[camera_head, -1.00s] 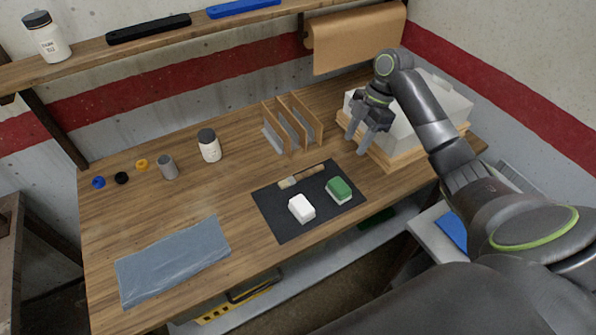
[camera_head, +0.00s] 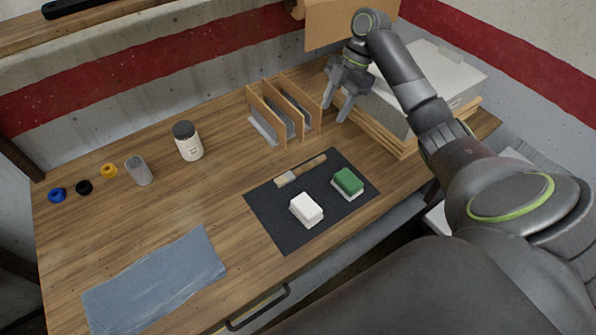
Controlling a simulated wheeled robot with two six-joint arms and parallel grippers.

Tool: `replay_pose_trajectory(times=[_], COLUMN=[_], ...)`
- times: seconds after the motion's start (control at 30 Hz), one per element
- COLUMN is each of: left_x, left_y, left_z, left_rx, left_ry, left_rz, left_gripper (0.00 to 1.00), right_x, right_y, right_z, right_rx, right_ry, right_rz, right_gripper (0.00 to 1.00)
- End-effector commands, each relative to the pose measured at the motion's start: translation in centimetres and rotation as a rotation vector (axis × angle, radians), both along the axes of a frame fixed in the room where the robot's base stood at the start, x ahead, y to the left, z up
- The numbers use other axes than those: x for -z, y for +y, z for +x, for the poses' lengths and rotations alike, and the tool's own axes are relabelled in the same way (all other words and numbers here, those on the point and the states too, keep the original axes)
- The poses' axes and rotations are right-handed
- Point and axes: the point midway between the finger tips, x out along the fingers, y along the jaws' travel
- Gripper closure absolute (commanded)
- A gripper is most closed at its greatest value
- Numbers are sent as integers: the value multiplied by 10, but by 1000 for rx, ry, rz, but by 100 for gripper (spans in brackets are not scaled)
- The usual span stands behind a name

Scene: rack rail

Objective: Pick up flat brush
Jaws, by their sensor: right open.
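The flat brush (camera_head: 301,170) lies on the upper part of the black mat (camera_head: 271,218), with its wooden handle to the right and its pale bristles to the left. My right gripper (camera_head: 335,110) is open and empty. It hangs above the table, behind and to the right of the brush, between the wooden rack and the white box, and is apart from the brush. My left gripper is not in view.
On the mat are a white block (camera_head: 306,209) and a green-topped block (camera_head: 347,183). A wooden rack (camera_head: 284,112) stands behind it. A large white box (camera_head: 430,88) is at the right. A jar (camera_head: 187,141) and a blue-grey cloth (camera_head: 155,279) are at the left.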

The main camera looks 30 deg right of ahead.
Motion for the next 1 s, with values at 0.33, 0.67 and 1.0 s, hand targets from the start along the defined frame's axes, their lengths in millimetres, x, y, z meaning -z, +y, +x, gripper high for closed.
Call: replay_pose_trajectory(times=[0.33,0.67,1.0], left_x=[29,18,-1], left_y=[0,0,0], left_z=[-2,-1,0], left_rx=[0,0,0], left_ry=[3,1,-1], left_rz=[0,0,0], left_gripper=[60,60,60], right_x=[52,100,125], right_y=[23,43,68], right_z=[-3,-4,-9], right_rx=[-1,0,-2], right_ry=[4,2,4], right_rz=[4,1,5], right_gripper=[56,56,56])
